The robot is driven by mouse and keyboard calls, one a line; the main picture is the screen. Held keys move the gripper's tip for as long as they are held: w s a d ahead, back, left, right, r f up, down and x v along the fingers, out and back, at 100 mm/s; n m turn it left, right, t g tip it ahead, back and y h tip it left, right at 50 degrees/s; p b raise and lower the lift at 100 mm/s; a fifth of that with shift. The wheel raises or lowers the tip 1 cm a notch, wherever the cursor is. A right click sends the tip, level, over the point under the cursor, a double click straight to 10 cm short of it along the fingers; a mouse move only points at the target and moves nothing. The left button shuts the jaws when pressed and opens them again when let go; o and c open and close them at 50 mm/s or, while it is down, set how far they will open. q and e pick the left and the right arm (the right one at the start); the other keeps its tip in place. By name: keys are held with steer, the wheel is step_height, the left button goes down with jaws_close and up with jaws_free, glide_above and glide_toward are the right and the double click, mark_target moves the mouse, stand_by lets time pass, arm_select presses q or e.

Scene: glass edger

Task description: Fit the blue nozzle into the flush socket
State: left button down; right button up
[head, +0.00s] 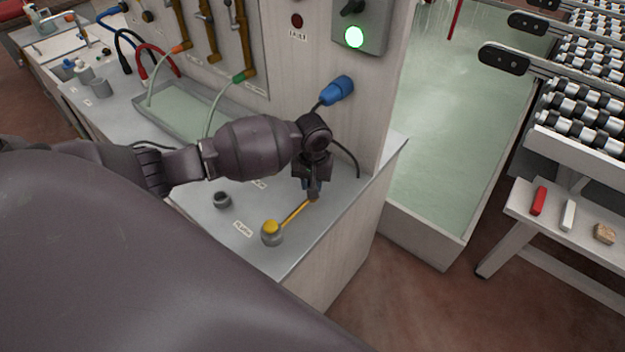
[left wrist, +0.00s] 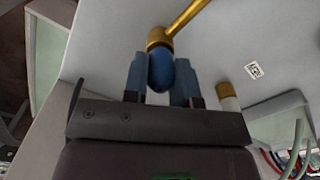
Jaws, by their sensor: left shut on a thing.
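My left gripper (head: 313,192) points down over the grey bench top. In the left wrist view its fingers (left wrist: 160,85) are closed on both sides of the blue nozzle (left wrist: 160,68). A brass collar joins the nozzle to a brass tube (left wrist: 188,15) running to the upper right. In the head view the yellow tube (head: 295,213) runs down-left from the fingertips to a yellow end on a round grey socket (head: 270,239), beside a small label. I cannot tell whether that end is seated or only in front. My right gripper is out of view.
A second round socket (head: 222,200), dark inside, stands left on the bench. A shallow tray (head: 185,108) lies behind the arm. A blue fitting (head: 337,89) is on the upright panel. A water tank (head: 440,130) lies right of the bench edge.

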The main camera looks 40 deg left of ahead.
arm_select(q)
steer(key=shift+f, duration=0.35)
steer(key=c, duration=0.8)
jaws_free()
steer(key=shift+c, duration=0.2)
steer(key=shift+r, duration=0.3)
step_height(320, 180, up, 10)
steer(key=shift+r, duration=0.1)
